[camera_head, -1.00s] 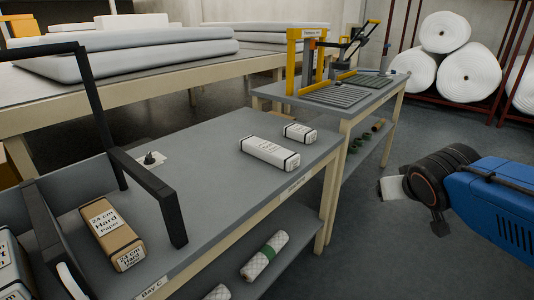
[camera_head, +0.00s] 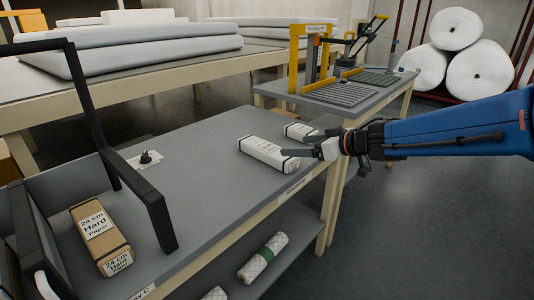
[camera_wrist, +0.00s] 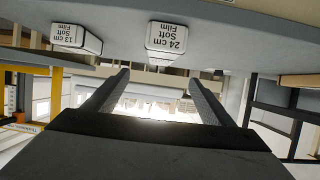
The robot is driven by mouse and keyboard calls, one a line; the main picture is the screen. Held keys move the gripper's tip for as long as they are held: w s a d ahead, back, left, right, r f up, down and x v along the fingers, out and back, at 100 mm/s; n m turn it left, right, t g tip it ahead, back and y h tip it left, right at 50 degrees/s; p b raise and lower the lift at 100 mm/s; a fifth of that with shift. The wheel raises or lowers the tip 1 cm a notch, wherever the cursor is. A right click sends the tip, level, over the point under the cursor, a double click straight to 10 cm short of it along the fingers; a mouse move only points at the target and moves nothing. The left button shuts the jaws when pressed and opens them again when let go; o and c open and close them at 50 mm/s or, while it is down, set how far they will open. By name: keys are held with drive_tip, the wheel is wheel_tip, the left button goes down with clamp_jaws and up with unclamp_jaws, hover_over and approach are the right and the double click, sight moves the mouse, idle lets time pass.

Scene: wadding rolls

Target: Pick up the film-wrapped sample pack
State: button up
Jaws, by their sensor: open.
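Two white film-wrapped packs lie on the grey table (camera_head: 205,185). The longer pack (camera_head: 264,153) is labelled "24 cm Soft Film" in the wrist view (camera_wrist: 168,38). The shorter pack (camera_head: 300,131) is labelled "13 cm Soft Film" there (camera_wrist: 75,38). My gripper (camera_head: 288,153) is open and empty, reaching in from the right. In the head view one finger overlaps the near right end of the longer pack and the gripper partly hides the shorter one. In the wrist view the longer pack lies beyond the two fingertips (camera_wrist: 160,78), apart from them.
A brown "24 cm Hard Paper" pack (camera_head: 99,235) lies at the near left beside a black upright frame (camera_head: 150,190). A small black knob (camera_head: 147,156) stands on the table. A second table (camera_head: 345,108) with a yellow-framed device is behind. Wrapped rolls (camera_head: 263,257) lie on the shelf below.

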sight(269, 148)
drive_tip(key=x, duration=1)
drive_tip(key=shift+w+a+f, duration=0.1)
drive_tip(key=shift+w+a, duration=0.15)
drive_tip(key=shift+a, duration=0.05)
drive_tip(key=x, duration=0.4)
drive_tip(key=shift+s+a+f, duration=0.1)
drive_tip(key=shift+s+f, duration=0.05)
drive_tip(key=shift+f, duration=0.05)
drive_tip(key=shift+w+a+f, duration=0.2)
drive_tip(key=shift+w+a, duration=0.2)
drive_tip(key=c, duration=1.2)
drive_tip(key=shift+r, duration=0.1)
